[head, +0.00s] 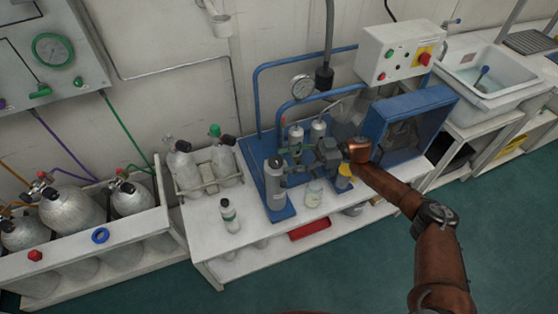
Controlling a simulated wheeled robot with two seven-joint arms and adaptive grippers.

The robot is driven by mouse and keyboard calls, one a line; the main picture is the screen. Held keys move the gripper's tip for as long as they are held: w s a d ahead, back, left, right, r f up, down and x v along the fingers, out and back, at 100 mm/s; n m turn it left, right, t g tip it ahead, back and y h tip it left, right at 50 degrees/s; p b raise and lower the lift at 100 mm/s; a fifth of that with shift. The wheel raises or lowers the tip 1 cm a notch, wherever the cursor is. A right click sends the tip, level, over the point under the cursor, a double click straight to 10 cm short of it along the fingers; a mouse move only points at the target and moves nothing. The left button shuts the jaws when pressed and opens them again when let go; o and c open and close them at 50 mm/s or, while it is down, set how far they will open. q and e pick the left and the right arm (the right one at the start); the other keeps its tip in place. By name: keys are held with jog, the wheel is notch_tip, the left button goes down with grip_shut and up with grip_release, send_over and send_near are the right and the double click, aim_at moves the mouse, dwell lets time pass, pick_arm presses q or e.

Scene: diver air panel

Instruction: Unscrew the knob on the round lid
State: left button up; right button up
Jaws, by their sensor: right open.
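My copper-coloured right arm comes in from the right and reaches over the white bench. My right gripper (303,168) is dark, points left and is open. It is over the blue compressor unit, close to the right of a grey upright cylinder (275,190). The cylinder has a round top (274,162), which may be the round lid; its knob is too small to make out. I cannot tell whether the fingertips touch anything. My left gripper is not in view.
A white-labelled bottle (229,215) and a clear jar (314,193) stand near the bench's front. A yellow-topped container (344,177) is under my wrist. Gas cylinders (185,168) stand left. A white control box (400,52) and blue-framed guard (415,125) are close behind my arm.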

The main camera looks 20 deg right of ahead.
jog(key=shift+s+d, duration=0.15)
jog(key=shift+d, duration=0.75)
jog(key=shift+s+d, duration=0.15)
jog(key=shift+d, duration=0.7)
